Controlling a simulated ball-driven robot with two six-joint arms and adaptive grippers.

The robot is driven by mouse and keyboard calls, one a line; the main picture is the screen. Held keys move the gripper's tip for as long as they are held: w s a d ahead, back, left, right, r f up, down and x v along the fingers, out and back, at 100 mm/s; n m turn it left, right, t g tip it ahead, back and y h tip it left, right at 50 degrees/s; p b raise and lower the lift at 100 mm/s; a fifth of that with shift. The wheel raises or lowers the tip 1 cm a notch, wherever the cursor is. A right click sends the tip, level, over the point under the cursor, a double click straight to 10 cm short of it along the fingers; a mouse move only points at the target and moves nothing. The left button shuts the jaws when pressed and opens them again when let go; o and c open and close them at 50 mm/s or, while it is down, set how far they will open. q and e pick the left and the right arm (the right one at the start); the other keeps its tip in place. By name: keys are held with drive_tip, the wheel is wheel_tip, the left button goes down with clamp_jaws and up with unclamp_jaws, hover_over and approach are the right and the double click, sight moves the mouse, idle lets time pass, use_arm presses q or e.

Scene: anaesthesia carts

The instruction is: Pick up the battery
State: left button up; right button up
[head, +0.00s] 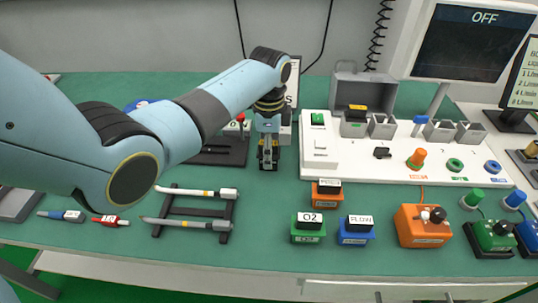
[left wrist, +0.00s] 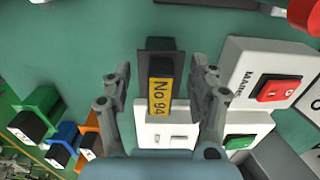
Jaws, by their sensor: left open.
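The battery, a dark block with a yellow label reading "No 94" (left wrist: 165,92), shows in the left wrist view between the fingers of my open left gripper (left wrist: 160,80). There is a visible gap on both sides, so the fingers look apart from it. In the head view my left gripper (head: 268,163) points down just left of the white panel, and I cannot clearly separate the battery from the dark fingers there. My right gripper is not in view.
The white panel (head: 318,160) with its green switch stands close on the right. A grey holder with a black and yellow block (head: 357,110) stands behind it. A black rack (head: 195,212) with two pale tools and an orange box (head: 327,192) are nearer the front.

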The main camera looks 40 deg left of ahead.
use_arm(q)
drive_tip(key=c, duration=0.8)
drive_tip(key=shift+r, duration=0.1)
drive_tip(key=shift+c, duration=0.2)
